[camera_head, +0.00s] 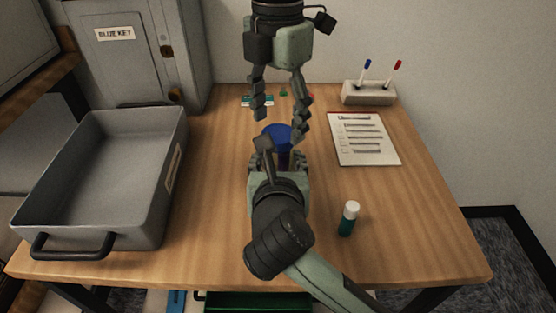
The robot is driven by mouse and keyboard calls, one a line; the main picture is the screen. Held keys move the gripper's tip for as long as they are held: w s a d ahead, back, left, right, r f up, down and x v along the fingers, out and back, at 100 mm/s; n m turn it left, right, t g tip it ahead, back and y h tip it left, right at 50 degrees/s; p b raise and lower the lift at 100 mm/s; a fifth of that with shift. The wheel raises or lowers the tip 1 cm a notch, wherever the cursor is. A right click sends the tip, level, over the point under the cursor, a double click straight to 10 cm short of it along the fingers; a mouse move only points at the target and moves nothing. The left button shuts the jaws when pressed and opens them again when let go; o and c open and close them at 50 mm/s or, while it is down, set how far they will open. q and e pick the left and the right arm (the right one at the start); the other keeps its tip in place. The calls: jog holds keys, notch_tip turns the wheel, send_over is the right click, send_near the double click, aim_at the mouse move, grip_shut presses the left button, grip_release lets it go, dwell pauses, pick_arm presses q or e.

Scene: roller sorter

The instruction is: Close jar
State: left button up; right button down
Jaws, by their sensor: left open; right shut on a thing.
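A jar (284,159) with a dark, purplish body stands near the middle of the table, mostly hidden behind my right arm. A round blue lid (279,132) shows at its top; I cannot tell whether it is seated or turned tight. My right gripper (281,164) comes from the front and is shut on the jar, its fingers partly hidden by its own wrist. My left gripper (282,122) points down from above, open, with one finger on each side above the lid. I cannot tell whether the fingers touch it.
A grey tray (58,207) with a black handle fills the left of the wooden table. A clipboard (364,139), a pen holder (369,94) and a white-capped green bottle (348,219) are on the right. Small coloured items (257,101) lie behind the jar. The front right is clear.

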pick_arm(q)
jog(key=shift+f, duration=0.85)
jog(key=shift+c, duration=0.2)
jog(key=c, duration=1.2)
jog(key=o, duration=1.4)
jog(key=shift+r, duration=0.15)
notch_tip(320, 180, up, 12)
jog(key=shift+f, duration=0.1)
